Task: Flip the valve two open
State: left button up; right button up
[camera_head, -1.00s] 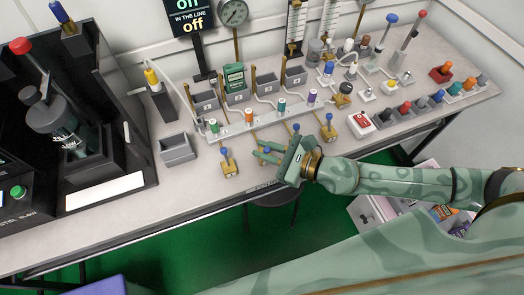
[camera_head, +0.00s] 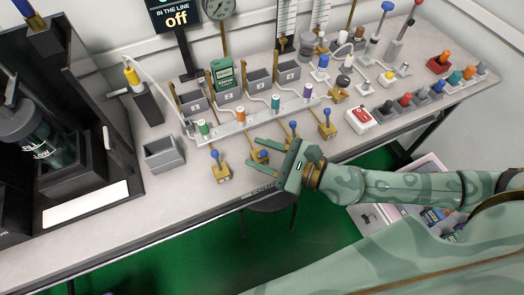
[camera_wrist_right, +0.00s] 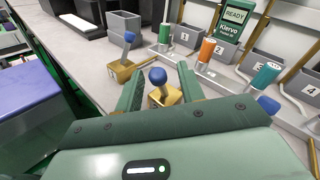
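Several brass valves with blue-knobbed levers stand in a row at the bench's front. Valve two (camera_head: 262,158) is second from the left in the head view, beside valve one (camera_head: 221,171). My right gripper (camera_head: 249,154) is open around valve two, one finger on each side. In the right wrist view, the blue knob and brass body of valve two (camera_wrist_right: 165,97) show between the spread fingers (camera_wrist_right: 160,80), with gaps on both sides. Valve one (camera_wrist_right: 121,73) stands just left of the fingers there. My left gripper is out of view.
A rail (camera_head: 210,138) with coloured cylinders and numbered grey bins (camera_head: 231,97) runs behind the valves. An empty grey tray (camera_head: 164,155) and a dark machine (camera_head: 75,165) are at left. A red-switch box (camera_head: 361,118) is at right. Free bench lies left of valve one.

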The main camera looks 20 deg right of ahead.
jog(key=shift+r, duration=0.1)
dwell(0.3)
jog(key=v, duration=1.6)
jog(key=shift+s, duration=0.15)
